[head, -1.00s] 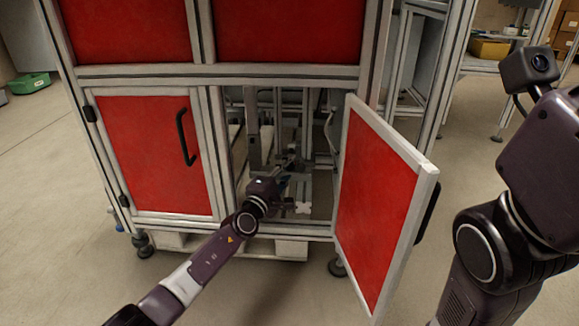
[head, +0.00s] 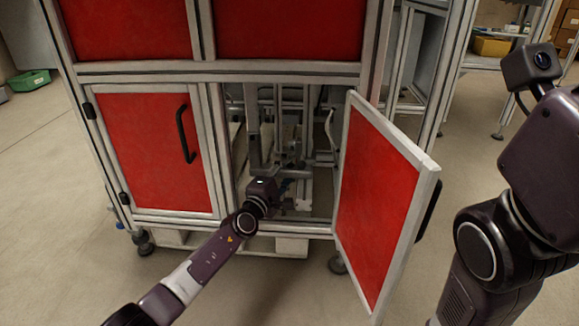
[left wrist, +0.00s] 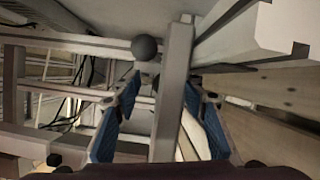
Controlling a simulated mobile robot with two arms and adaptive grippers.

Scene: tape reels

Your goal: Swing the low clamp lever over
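The left wrist view shows a grey metal bar (left wrist: 172,85) standing between the fingers of my left gripper (left wrist: 163,92). The blue finger pads are spread on either side of the bar, with gaps visible, so the gripper is open. A black ball knob (left wrist: 144,47) is just left of the bar's upper part; I cannot tell which part it is fixed to. In the head view, my left gripper (head: 282,197) reaches low into the open cabinet bay, below grey metal bars (head: 290,172). The clamp lever cannot be told clearly from these bars. My right gripper is out of view.
A red door (head: 378,205) stands open to the right of the bay. A shut red door (head: 155,150) is on the left. Frame posts and a bottom rail border the opening. In the left wrist view, rails and a pale block (left wrist: 245,30) crowd the gripper.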

